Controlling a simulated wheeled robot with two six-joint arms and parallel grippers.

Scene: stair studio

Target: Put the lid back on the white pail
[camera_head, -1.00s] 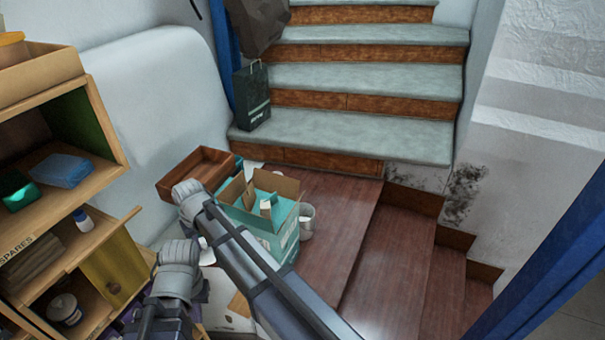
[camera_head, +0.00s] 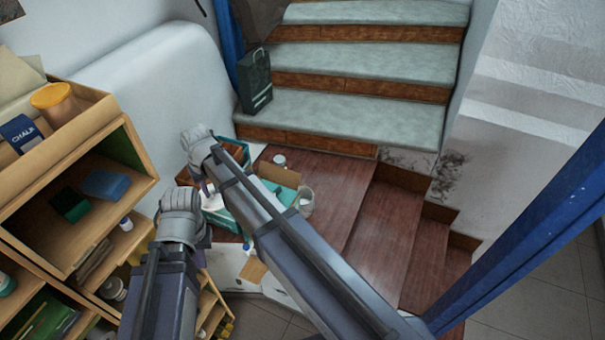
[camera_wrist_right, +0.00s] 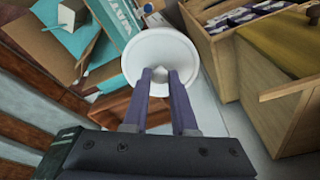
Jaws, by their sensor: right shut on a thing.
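The white pail (camera_head: 306,202) stands on the brown wooden floor, just right of the open teal box, in the head view; its top looks uncovered. The round white lid (camera_wrist_right: 160,42) is in the right wrist view, its face with the knob turned to the camera. My right gripper (camera_wrist_right: 161,75) is shut on the lid's knob. In the head view my right gripper (camera_head: 205,186) is left of the teal box, apart from the pail, and partly hidden by my arm. My left gripper (camera_head: 204,238) is lower; its fingers are hidden.
The teal box (camera_head: 228,218) with raised flaps is partly behind my right arm. A wooden shelf (camera_head: 140,200) with several items stands at the left. The floor right of the pail is clear.

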